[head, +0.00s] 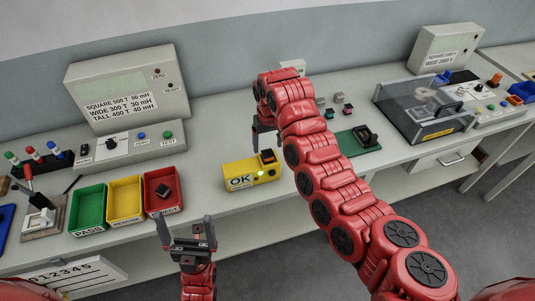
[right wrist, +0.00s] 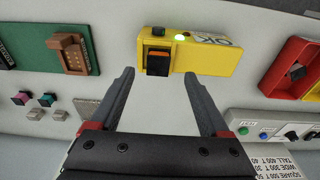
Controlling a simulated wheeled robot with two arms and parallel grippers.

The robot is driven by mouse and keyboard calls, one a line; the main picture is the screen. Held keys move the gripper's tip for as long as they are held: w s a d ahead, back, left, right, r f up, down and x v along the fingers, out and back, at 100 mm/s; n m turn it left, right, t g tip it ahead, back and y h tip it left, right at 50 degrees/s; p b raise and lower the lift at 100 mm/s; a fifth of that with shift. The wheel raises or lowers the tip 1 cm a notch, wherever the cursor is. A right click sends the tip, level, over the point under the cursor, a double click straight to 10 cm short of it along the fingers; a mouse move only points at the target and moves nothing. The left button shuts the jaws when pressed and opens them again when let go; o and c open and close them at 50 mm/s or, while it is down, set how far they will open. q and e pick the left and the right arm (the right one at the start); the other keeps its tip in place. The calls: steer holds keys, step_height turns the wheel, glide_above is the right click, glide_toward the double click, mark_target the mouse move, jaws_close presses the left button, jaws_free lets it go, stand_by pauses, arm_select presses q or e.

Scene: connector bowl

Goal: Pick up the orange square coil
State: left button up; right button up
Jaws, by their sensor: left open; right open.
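The orange square coil (head: 268,157), a small block with black and orange faces, sits on the right end of the yellow box marked OK (head: 240,176). In the right wrist view the coil (right wrist: 157,63) shows beyond and between the fingertips, on the yellow box (right wrist: 212,60). My right gripper (head: 265,135) is open and empty, behind and above the box in the head view; its arm hides part of it. It also shows in the right wrist view (right wrist: 158,80), apart from the coil. My left gripper (head: 186,222) is open and empty, in front of the red tray.
Green (head: 87,209), yellow (head: 125,202) and red (head: 163,187) trays stand left of the box; the red one holds a dark block. A green board (head: 352,142) with a brown part lies to the right. A clear-lidded case (head: 420,105) stands further right.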

mark_target(268, 153)
steer(key=shift+d+f+p, duration=0.1)
steer(key=shift+f+p, duration=0.25)
steer(key=f+p, duration=0.1)
steer(key=f, duration=0.1)
steer(key=w+f+p, duration=0.1)
steer(key=f, duration=0.1)
steer(key=shift+f+p, duration=0.35)
steer(key=shift+f, duration=0.1)
jaws_close()
